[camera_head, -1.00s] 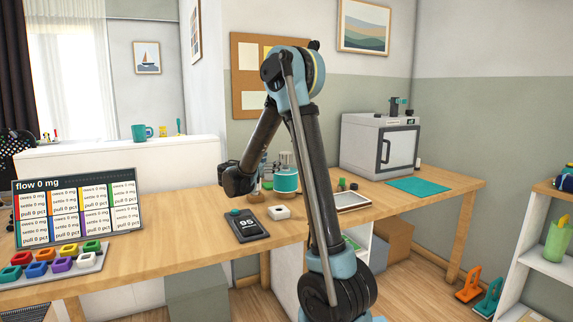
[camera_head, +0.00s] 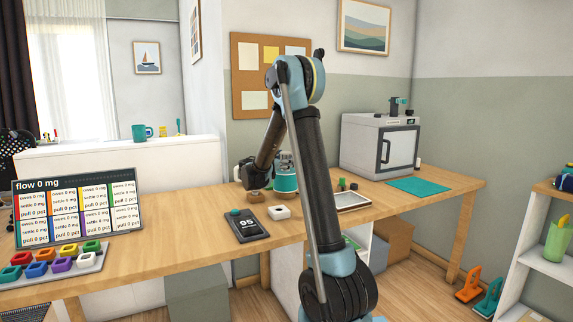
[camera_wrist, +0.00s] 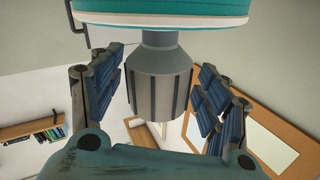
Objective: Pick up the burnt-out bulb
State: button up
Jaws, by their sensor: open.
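No thing shows clearly enough to be named as the burnt-out bulb; it may be hidden or too small to tell. My gripper (camera_wrist: 159,88) is open in the wrist view, with its blue-padded fingers on either side of a grey ribbed cylinder (camera_wrist: 160,78). Visible gaps separate the fingers from it. The cylinder joins by a narrow neck to a teal, white-rimmed body (camera_wrist: 205,9). In the head view, a teal can-like item (camera_head: 286,182) stands on the wooden desk (camera_head: 200,219), just right of my gripper, whose fingers are hard to make out there.
A framed tray (camera_head: 352,201) and a grey oven-like box (camera_head: 380,146) stand to the right.

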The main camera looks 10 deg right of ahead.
jog(key=shift+w, duration=0.1)
jog(key=c, duration=1.2)
jog(key=shift+o, duration=0.2)
